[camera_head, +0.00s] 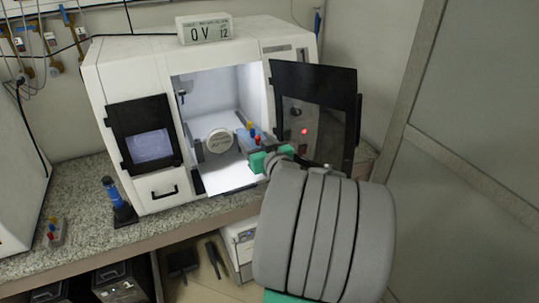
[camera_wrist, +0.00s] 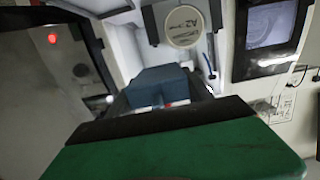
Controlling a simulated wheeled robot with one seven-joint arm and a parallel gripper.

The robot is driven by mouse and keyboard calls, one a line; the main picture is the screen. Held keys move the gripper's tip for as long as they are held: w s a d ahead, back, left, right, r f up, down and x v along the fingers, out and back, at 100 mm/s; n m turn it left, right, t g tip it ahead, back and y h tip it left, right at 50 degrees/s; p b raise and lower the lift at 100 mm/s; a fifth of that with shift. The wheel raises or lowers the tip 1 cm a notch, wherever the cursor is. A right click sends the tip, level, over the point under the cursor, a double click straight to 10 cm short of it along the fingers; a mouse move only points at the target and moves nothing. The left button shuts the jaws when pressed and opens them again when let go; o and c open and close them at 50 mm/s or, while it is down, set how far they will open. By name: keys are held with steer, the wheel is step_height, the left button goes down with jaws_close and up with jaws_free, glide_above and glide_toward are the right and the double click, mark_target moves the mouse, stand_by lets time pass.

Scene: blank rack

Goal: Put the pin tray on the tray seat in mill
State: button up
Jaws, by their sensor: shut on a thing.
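The white mill (camera_head: 130,75) stands on the counter with its dark door (camera_head: 315,95) swung open to the right. The grey pin tray (camera_head: 243,142), with yellow, red and blue pins, is inside the lit chamber, right of a white round blank. My gripper (camera_head: 262,158) reaches in through the opening and is shut on the tray. In the wrist view, a blue-grey block that appears to be the tray (camera_wrist: 158,76) lies beyond my gripper's dark front edge. I cannot make out the tray seat or whether the tray touches the chamber floor.
The white blank (camera_head: 218,140) sits in a holder close to the tray; it also shows in the wrist view (camera_wrist: 184,26). A second small block with coloured pins (camera_head: 55,233) and a blue-topped tool (camera_head: 115,200) stand on the counter (camera_head: 80,188). The open door is close beside my arm.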

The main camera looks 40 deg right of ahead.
steer(key=d+f, duration=0.2)
steer(key=w+d+f+p, duration=0.1)
steer(key=d+f, duration=0.1)
steer(key=d, duration=0.1)
steer(key=w+d+f, duration=0.1)
steer(key=d+f, duration=0.1)
steer(key=shift+w+d+f, duration=0.2)
steer(key=shift+f, duration=0.1)
steer(key=f, duration=0.1)
steer(key=f+p, duration=0.1)
steer(key=f, duration=0.1)
steer(key=shift+d+f+p, duration=0.1)
steer(key=shift+d+p, duration=0.15)
steer(key=shift+p, duration=0.05)
steer(key=shift+w+f, duration=0.1)
steer(key=shift+f, duration=0.2)
steer(key=shift+f+b, duration=0.3)
steer(key=shift+b, duration=0.2)
steer(key=shift+f+b, duration=0.35)
steer(key=shift+b, duration=0.2)
steer(key=o, duration=1.6)
steer(key=shift+r, duration=0.1)
